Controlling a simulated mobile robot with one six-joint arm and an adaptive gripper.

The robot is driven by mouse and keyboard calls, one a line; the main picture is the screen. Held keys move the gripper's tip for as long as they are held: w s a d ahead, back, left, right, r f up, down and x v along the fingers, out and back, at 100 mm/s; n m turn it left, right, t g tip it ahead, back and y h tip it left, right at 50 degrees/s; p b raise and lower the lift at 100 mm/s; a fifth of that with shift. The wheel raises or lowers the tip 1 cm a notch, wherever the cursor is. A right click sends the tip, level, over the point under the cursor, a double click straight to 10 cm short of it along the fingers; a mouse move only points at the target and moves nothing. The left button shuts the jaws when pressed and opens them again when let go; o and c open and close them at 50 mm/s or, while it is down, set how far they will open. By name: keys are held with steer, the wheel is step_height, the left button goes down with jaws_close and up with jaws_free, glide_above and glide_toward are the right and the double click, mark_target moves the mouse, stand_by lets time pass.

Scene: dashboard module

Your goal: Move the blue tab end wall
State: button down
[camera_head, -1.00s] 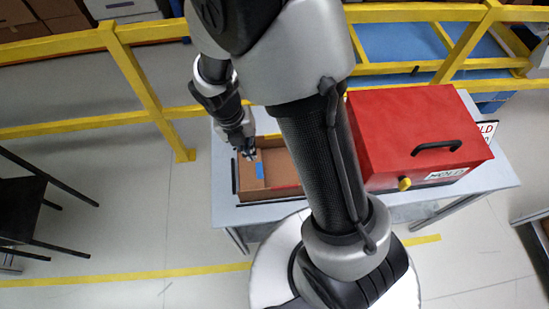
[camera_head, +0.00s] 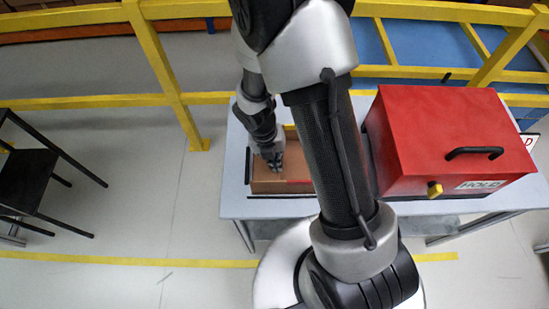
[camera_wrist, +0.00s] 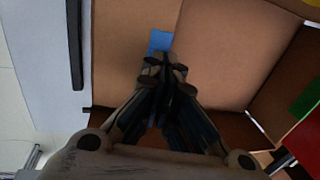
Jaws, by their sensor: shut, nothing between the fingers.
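A shallow brown box (camera_head: 263,186) lies open on the table. In the wrist view the blue tab (camera_wrist: 159,41) sits on a brown panel (camera_wrist: 118,60), by its border with a wider brown panel (camera_wrist: 222,50). I take the first panel to be the end wall, but cannot tell its tilt. My gripper (camera_wrist: 165,68) is shut and empty, its fingertips right beside the tab; I cannot tell whether they touch. In the head view my gripper (camera_head: 274,166) is over the box's left part and mostly covers the tab.
A red mold box (camera_head: 440,135) with a black handle and yellow knob stands right of the brown box. A black bar handle (camera_head: 248,166) is at the brown box's left. The table (camera_head: 234,200) is bare at its left edge. A yellow railing (camera_head: 165,75) runs behind.

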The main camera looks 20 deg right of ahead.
steer(key=shift+s+d+f+p, duration=0.1)
steer(key=shift+d+f+p, duration=0.2)
steer(key=shift+f+p, duration=0.55)
steer(key=shift+f, duration=0.1)
steer(key=shift+r+p, duration=1.45)
steer(key=shift+p, duration=0.1)
step_height(320, 180, up, 13)
steer(key=p, duration=0.8)
steer(key=shift+f, duration=0.15)
